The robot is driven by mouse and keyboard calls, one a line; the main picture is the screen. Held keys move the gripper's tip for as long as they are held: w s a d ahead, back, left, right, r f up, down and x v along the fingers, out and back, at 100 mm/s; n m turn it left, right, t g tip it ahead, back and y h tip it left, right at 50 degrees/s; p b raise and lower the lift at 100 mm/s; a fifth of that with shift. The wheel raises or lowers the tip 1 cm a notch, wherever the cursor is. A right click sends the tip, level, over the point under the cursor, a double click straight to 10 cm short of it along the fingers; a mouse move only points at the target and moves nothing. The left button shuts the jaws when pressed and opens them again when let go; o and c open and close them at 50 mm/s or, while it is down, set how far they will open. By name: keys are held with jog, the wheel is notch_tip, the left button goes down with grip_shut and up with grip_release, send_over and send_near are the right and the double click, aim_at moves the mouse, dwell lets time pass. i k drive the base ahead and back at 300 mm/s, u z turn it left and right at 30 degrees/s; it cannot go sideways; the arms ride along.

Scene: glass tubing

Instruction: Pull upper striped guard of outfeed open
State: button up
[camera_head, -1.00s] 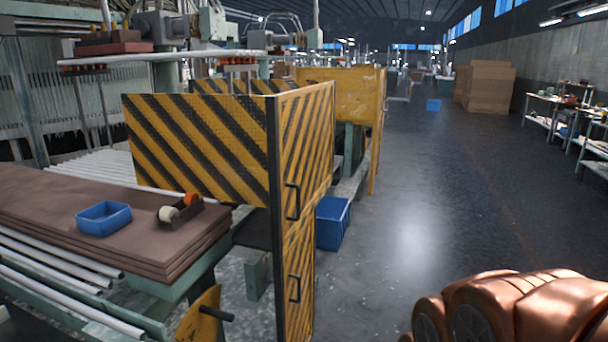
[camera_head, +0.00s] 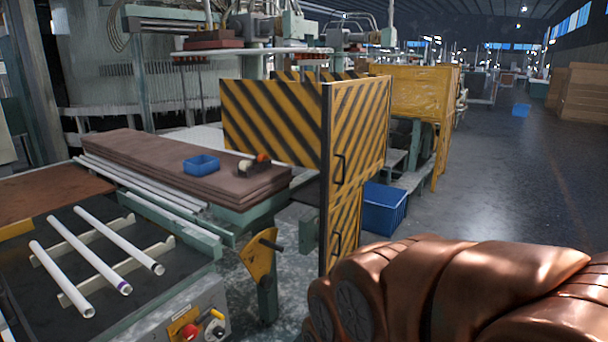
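The upper striped guard (camera_head: 362,125) is a yellow panel with black diagonal stripes on the side of the outfeed that faces the aisle. It looks shut, in line with the lower striped panel (camera_head: 345,225) beneath it. A dark bar handle (camera_head: 338,168) sits near its lower left edge. A second handle shows on the lower panel. Another striped panel (camera_head: 270,115) meets the guard at the dark corner post. My copper-coloured arm fills the lower right, in front of the lower panel's foot. My gripper is not in view.
A blue crate (camera_head: 384,208) stands on the floor right of the guard. A yellow lever plate (camera_head: 259,255) juts out left of it. A rack with white tubes (camera_head: 120,245) and a control box (camera_head: 190,325) stand at near left.

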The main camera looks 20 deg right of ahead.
aim_at(359, 142)
jog(key=u, duration=0.5)
jog(key=i, duration=1.15)
jog(key=z, duration=0.65)
